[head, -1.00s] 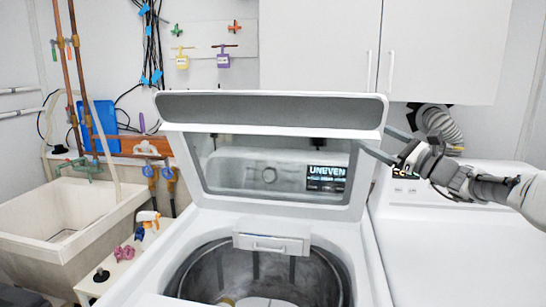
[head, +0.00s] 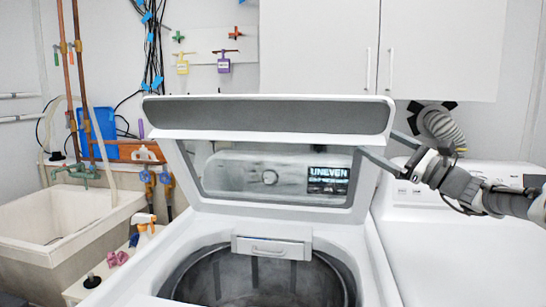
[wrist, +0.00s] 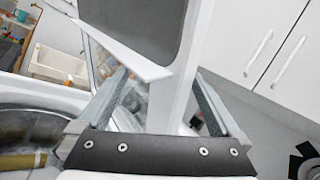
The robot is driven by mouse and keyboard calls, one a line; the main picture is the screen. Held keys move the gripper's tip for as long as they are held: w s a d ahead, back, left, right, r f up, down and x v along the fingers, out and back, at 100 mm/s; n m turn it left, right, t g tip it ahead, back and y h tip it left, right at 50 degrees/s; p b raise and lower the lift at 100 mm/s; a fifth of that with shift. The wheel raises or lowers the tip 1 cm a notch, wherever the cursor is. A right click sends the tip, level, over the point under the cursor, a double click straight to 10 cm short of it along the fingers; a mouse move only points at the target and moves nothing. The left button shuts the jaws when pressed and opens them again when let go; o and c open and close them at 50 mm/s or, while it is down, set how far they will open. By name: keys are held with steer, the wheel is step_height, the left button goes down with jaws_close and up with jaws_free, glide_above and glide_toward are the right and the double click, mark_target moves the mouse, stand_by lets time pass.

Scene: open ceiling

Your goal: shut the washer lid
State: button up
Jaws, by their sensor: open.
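The washer lid (head: 265,117) stands raised at the back of the white top-load washer (head: 345,245), with its glass window facing me and tilted forward. The open drum (head: 265,278) shows below it. My gripper (head: 377,148) is at the lid's upper right edge in the head view, its two fingers open, one in front of the lid and one behind. In the wrist view the lid's edge (wrist: 175,95) passes between the spread fingers (wrist: 155,100); whether either finger touches it I cannot tell.
A second white machine (head: 450,250) stands close on the right. White cabinets (head: 430,50) hang above and behind. A utility sink (head: 75,225) and a small shelf with a spray bottle (head: 146,222) are at the left. A grey hose (head: 440,128) is behind my gripper.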

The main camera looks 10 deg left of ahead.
steer(key=shift+n+g+y, duration=0.3)
steer(key=shift+n+y, duration=0.3)
steer(key=shift+n, duration=0.3)
steer(key=shift+s+d+f+b, duration=0.1)
steer(key=shift+s+f+b, duration=0.45)
steer(key=shift+b, duration=0.5)
steer(key=shift+s+a+f+b, duration=0.1)
steer(key=shift+s+f+b, duration=0.25)
steer(key=shift+s+b, duration=0.6)
steer(key=shift+s+d+f+b, duration=0.1)
steer(key=shift+s+f+b, duration=0.4)
steer(key=shift+b, duration=0.65)
steer(key=shift+r, duration=0.1)
steer(key=s+f+n+b, duration=0.1)
steer(key=b, duration=0.2)
steer(key=s+f+n+y+b, duration=0.1)
steer(key=s+f+b, duration=0.1)
steer(key=b, duration=0.1)
steer(key=shift+s+d+f+g, duration=0.15)
steer(key=shift+f+g, duration=0.1)
steer(key=shift+g, duration=0.15)
steer(key=s+d, duration=0.2)
steer(key=d, duration=0.4)
steer(key=shift+s+d+r+p, duration=0.2)
steer(key=shift+s+p, duration=0.15)
steer(key=shift+s, duration=0.05)
